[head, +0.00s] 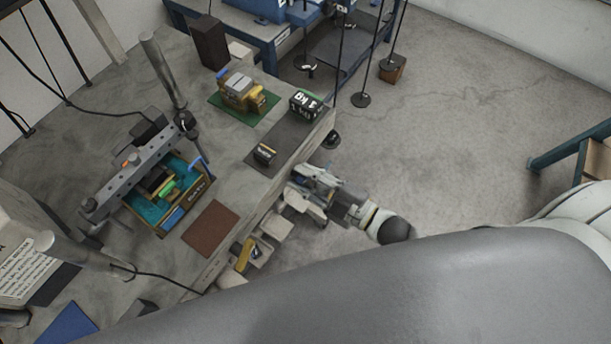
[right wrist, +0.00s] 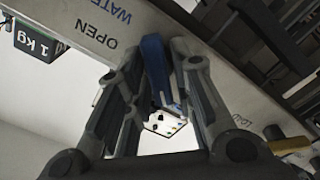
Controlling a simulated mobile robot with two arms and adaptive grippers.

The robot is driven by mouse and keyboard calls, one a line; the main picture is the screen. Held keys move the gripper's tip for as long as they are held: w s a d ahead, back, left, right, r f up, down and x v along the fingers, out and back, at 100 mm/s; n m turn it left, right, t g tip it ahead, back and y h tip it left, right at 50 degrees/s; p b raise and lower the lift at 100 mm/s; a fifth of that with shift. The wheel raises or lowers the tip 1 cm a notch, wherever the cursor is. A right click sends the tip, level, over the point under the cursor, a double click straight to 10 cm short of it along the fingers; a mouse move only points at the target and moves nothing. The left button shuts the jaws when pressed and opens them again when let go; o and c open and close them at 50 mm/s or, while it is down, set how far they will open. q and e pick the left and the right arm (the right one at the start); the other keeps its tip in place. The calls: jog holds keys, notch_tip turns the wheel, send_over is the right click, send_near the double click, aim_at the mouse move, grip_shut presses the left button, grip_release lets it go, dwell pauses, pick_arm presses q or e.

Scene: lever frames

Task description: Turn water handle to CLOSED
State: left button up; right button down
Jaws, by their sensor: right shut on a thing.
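The blue water handle (right wrist: 155,68) shows in the right wrist view, on the bench's front panel under the words WATER and OPEN. My right gripper (right wrist: 158,60) is shut on it, with a grey finger on each side. In the head view my right gripper (head: 303,190) is at the bench's front edge, right of centre. The handle is mostly hidden there by the gripper. My left gripper is not in view.
A yellow handle (head: 245,253) is further along the bench front; it also shows in the wrist view (right wrist: 290,146). Open floor lies to the right.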

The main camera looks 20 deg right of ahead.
jog(key=c, duration=1.4)
grip_release()
jog(key=shift+c, duration=0.2)
jog(key=v, duration=1.2)
jog(key=s+d+f+m+g+h, duration=0.1)
jog(key=d+f+m+h, duration=0.2)
jog(key=f, duration=0.6)
jog(key=s+d+f+m+g+h, duration=0.1)
jog(key=d+f+m+g+h, duration=0.15)
jog(key=f, duration=0.65)
jog(key=s+d+f+m+g+h, duration=0.1)
jog(key=d+f+m+h, duration=0.25)
jog(key=f, duration=0.65)
jog(key=s+a+f+m+g+h, duration=0.1)
jog(key=s+f+g, duration=0.3)
jog(key=s+f, duration=0.4)
jog(key=s+a+f+m+g+h, duration=0.1)
jog(key=s+a+f+m+g, duration=0.2)
jog(key=s+f, duration=0.5)
jog(key=s+m+g, duration=0.1)
jog(key=s, duration=0.1)
jog(key=shift+s+f+g, duration=0.3)
jog(key=shift+g, duration=0.05)
